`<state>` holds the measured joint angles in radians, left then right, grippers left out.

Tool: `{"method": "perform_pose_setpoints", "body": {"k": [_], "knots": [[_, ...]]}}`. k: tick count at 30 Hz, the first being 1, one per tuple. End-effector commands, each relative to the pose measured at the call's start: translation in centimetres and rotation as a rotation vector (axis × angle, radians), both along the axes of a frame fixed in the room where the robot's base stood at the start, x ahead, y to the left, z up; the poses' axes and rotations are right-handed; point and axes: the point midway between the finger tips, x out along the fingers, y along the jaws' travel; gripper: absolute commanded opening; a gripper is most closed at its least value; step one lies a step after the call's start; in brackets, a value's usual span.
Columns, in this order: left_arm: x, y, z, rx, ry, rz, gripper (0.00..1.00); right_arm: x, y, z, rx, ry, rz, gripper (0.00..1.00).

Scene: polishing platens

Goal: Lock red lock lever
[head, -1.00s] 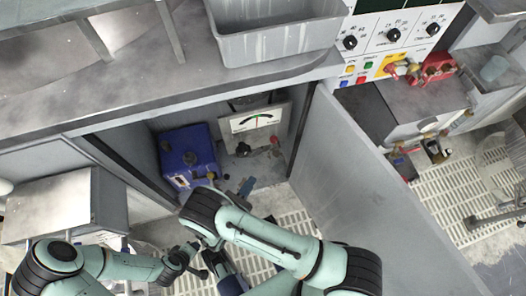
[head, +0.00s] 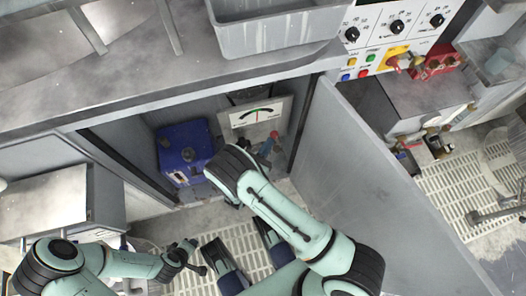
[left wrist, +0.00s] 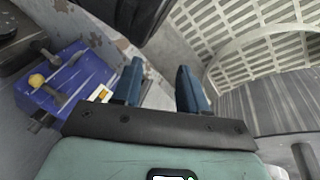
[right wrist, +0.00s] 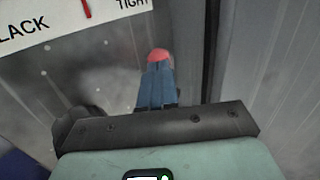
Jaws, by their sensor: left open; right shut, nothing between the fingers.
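The red lock lever (head: 275,134) is inside the open cabinet, below the gauge panel; only its red tip shows clearly. It also shows in the right wrist view (right wrist: 160,55), just beyond my fingertips. My right gripper (head: 267,147) reaches into the cabinet and is shut and empty. Its blue fingers in the right wrist view (right wrist: 157,72) are together and overlap the lever's lower part; I cannot tell whether they touch it. My left gripper is open and empty in the left wrist view (left wrist: 158,78), above the floor outside the cabinet.
A blue box (head: 186,150) stands at the cabinet's left, also in the left wrist view (left wrist: 75,85). The gauge panel (head: 240,118) is above the lever. The open door (head: 365,190) bounds the right side. Grated floor (head: 455,195) lies beyond it.

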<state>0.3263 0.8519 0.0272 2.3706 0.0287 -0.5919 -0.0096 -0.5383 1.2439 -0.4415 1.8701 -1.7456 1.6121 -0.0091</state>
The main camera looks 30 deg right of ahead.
Motion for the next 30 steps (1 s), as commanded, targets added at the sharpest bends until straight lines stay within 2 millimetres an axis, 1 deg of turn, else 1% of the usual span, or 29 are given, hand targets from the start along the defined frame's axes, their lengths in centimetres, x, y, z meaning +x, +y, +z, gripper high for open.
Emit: {"method": "perform_pose_setpoints", "body": {"k": [11, 16, 19, 22, 30], "knots": [[-0.2, 0.0, 0.2, -0.002, 0.004, -0.001, 0.43, 0.0, -0.2, 0.1, 0.008, -0.001, 0.0, 0.0], [-1.3, -1.1, 2.5, -0.024, 0.025, -0.021, 0.43, -0.1, -0.9, 1.1, 0.106, -0.026, 0.0, 0.0], [-2.0, -1.7, 3.4, -0.038, 0.044, -0.032, 0.43, -0.3, -1.6, 1.3, 0.136, -0.035, 0.0, 0.0], [-2.7, -2.0, 3.4, -0.047, 0.062, -0.038, 0.43, -0.4, -2.0, 1.3, 0.136, -0.033, 0.0, 0.0], [-2.6, -2.0, 3.2, -0.045, 0.062, -0.038, 0.43, -0.4, -2.0, 1.1, 0.136, -0.033, 0.0, 0.0]]}}
